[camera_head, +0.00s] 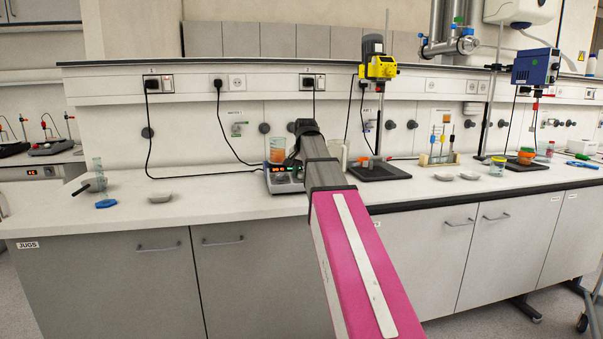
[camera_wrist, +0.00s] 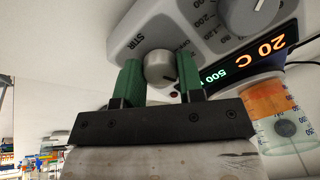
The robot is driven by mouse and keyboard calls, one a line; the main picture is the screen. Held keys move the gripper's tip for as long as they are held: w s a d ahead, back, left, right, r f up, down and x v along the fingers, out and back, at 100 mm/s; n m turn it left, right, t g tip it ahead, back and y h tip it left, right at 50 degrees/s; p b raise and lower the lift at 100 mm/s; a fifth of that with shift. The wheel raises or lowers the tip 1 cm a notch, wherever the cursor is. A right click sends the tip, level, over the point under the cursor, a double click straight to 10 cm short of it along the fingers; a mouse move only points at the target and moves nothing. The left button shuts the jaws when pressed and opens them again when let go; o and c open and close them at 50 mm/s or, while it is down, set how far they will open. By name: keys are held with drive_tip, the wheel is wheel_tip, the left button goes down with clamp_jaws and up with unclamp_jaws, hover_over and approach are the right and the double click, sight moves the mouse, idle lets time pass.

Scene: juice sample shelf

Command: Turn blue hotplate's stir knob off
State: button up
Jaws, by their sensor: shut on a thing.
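The hotplate (camera_head: 285,181) stands on the bench with a beaker of orange liquid (camera_head: 277,150) on it; its front is partly hidden behind my arm. In the wrist view its grey-white control panel (camera_wrist: 125,40) shows a lit display (camera_wrist: 240,62) reading 20 C and 500. The gripper is shut on this knob. A larger dial (camera_wrist: 252,14) is at the top right. In the head view the fingertips are hidden by my arm.
The beaker (camera_wrist: 275,110) is close to the right of my gripper in the wrist view. A white dish (camera_head: 160,197) and a blue item (camera_head: 106,204) lie on the left bench. A yellow overhead stirrer (camera_head: 378,67) stands to the right. Black cables hang behind the hotplate.

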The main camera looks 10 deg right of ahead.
drive_tip(key=n, duration=1.3)
drive_tip(key=shift+d, duration=0.1)
drive_tip(key=shift+n, duration=0.3)
idle(0.3)
drive_tip(key=o, duration=0.9)
drive_tip(key=v, duration=1.1)
drive_tip(key=shift+f, duration=0.1)
